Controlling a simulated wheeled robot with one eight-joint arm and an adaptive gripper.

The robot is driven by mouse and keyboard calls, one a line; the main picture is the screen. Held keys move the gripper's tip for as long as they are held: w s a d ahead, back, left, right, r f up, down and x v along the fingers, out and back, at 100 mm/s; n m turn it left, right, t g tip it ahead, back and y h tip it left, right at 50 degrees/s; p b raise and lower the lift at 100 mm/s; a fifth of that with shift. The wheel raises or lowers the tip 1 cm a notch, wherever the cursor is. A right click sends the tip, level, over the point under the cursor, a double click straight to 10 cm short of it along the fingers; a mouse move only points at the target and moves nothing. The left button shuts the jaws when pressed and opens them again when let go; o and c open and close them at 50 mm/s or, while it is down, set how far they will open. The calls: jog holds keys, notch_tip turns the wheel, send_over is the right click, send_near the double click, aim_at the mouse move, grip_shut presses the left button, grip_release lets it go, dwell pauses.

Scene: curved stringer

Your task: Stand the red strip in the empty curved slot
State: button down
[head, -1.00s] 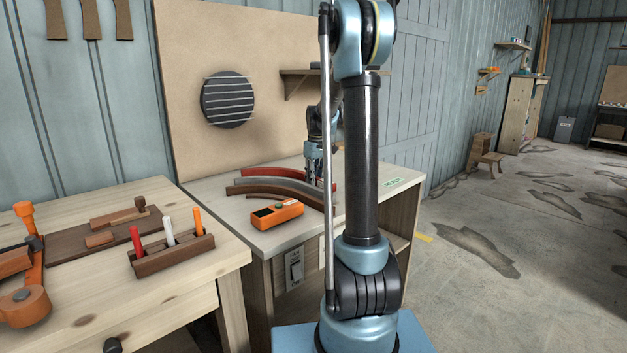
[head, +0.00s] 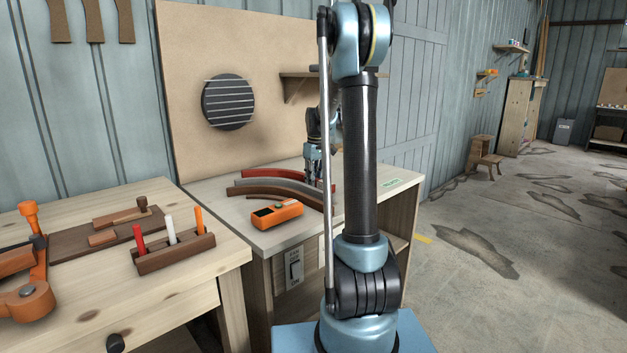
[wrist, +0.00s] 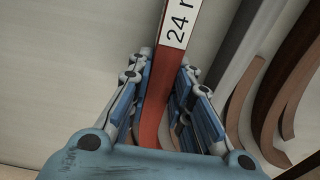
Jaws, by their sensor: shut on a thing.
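The red strip (head: 272,173) is a long curved piece at the back of the far bench in the head view. In the wrist view the red strip (wrist: 161,80) runs between my fingers, with a white label reading "24" and a cut-off letter. My gripper (wrist: 160,105) is shut on it; in the head view my gripper (head: 314,178) is at the strip's right end, partly behind my arm. A grey curved piece (head: 262,184) and a brown curved piece (head: 285,195) lie in front of the strip. I cannot make out the empty slot clearly, or whether the strip is lifted.
An orange device (head: 277,215) sits at the bench's front edge. A nearer table holds a wooden rack (head: 175,254) with coloured sticks and an orange clamp (head: 30,290). A brown board (head: 225,60) stands behind the far bench.

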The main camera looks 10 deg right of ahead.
jog(key=shift+s+f, duration=0.25)
jog(key=shift+s, duration=0.1)
jog(key=c, duration=1.4)
grip_release()
jog(key=shift+o, duration=0.2)
jog(key=shift+w+f, duration=0.55)
jog(key=shift+w, duration=0.05)
jog(key=shift+s+r, duration=0.25)
jog(key=shift+r, duration=0.05)
